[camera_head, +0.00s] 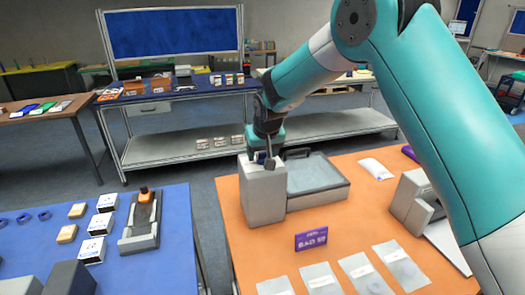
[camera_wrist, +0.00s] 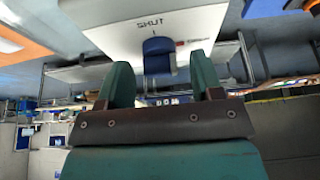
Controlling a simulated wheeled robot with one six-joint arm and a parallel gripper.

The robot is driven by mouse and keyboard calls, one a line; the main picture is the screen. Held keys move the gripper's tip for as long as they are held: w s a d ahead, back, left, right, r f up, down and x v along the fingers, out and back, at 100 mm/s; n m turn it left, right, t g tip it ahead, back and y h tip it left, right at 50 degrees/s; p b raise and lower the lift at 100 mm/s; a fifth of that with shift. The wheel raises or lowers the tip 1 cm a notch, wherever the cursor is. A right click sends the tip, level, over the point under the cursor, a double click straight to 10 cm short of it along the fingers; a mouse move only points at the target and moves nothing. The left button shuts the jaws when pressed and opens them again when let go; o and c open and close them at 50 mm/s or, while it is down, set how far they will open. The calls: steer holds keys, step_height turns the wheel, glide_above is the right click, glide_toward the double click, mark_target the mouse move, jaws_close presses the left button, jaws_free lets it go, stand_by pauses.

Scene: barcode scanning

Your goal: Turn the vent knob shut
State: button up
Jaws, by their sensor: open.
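The vent knob (camera_wrist: 158,58) is blue and sits on a pale panel (camera_wrist: 115,25) in the wrist view. The word SHUT is printed upside down on the panel near the knob, with a short mark beside it. My gripper (camera_wrist: 161,67) is open, with one green finger on each side of the knob in that view. I cannot tell whether the fingers touch it. In the head view, my gripper (camera_head: 264,155) is at the top of a grey box-shaped housing (camera_head: 264,193) on the orange table. The knob's pointing direction is unclear.
A grey tray-like unit (camera_head: 330,182) adjoins the housing on its right. A blue table (camera_head: 180,225) stands at the left, beyond a gap.

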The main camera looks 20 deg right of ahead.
steer(key=shift+c, duration=0.3)
steer(key=c, duration=0.9)
steer(key=shift+o, duration=0.2)
steer(key=shift+n, duration=0.3)
steer(key=n+y+b, duration=0.1)
steer(key=n, duration=0.1)
steer(key=shift+d+f+n+b, duration=0.1)
steer(key=shift+d+n+b, duration=0.05)
steer(key=shift+n+b, duration=0.25)
steer(key=n+y, duration=0.1)
steer(key=n, duration=0.1)
steer(key=n+g+y+b, duration=0.1)
steer(key=n, duration=0.2)
steer(key=shift+w+d, duration=0.1)
steer(key=n+g, duration=0.1)
steer(key=n, duration=0.1)
steer(key=n+y, duration=0.1)
steer(key=n, duration=0.2)
steer(key=shift+w+d+g, duration=0.1)
steer(key=shift+g, duration=0.3)
steer(key=shift+w+n+g+p, duration=0.1)
steer(key=shift+n+g+p, duration=0.55)
steer(key=shift+n, duration=1.55)
steer(key=shift+g, duration=0.25)
